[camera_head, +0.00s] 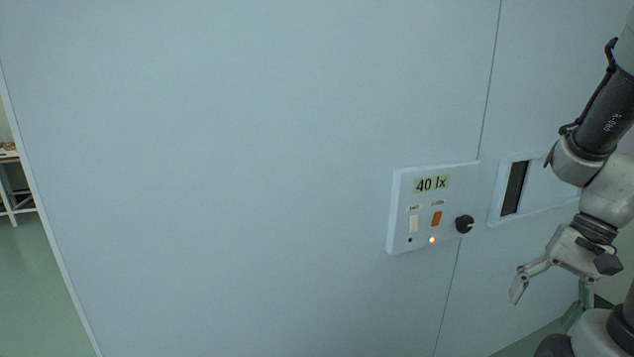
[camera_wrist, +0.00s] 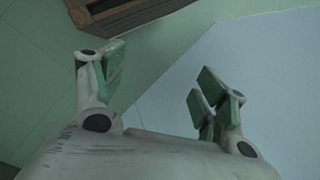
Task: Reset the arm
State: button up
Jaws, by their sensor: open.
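My gripper (camera_head: 548,292) is at the right side of the head view, in front of the pale blue wall and below the level of the control panel. Its fingers are spread apart with nothing between them. In the wrist view, my gripper (camera_wrist: 160,90) shows its green-padded fingers wide apart and empty. My arm is bent and comes down along the right edge of the head view.
A control panel (camera_head: 400,205) reading "40 lx" has two switches, a lit orange lamp and a black knob (camera_head: 464,224). A recessed dark slot (camera_head: 514,188) is right of it. Green floor (camera_head: 40,280) lies open at left, with a bench (camera_head: 17,196) beyond. A brown object (camera_wrist: 130,12) tops the wrist view.

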jog(key=a+r+n+t+h, duration=0.1)
jog(key=r+n+t+h, duration=0.1)
jog(key=r, duration=0.4)
jog(key=a+r+n+t+h, duration=0.2)
jog(key=r+n+t, duration=0.1)
jog(key=r+n, duration=0.2)
jog(key=shift+a+v, duration=0.25)
jog(key=shift+v, duration=0.95)
jog(key=shift+s, duration=0.1)
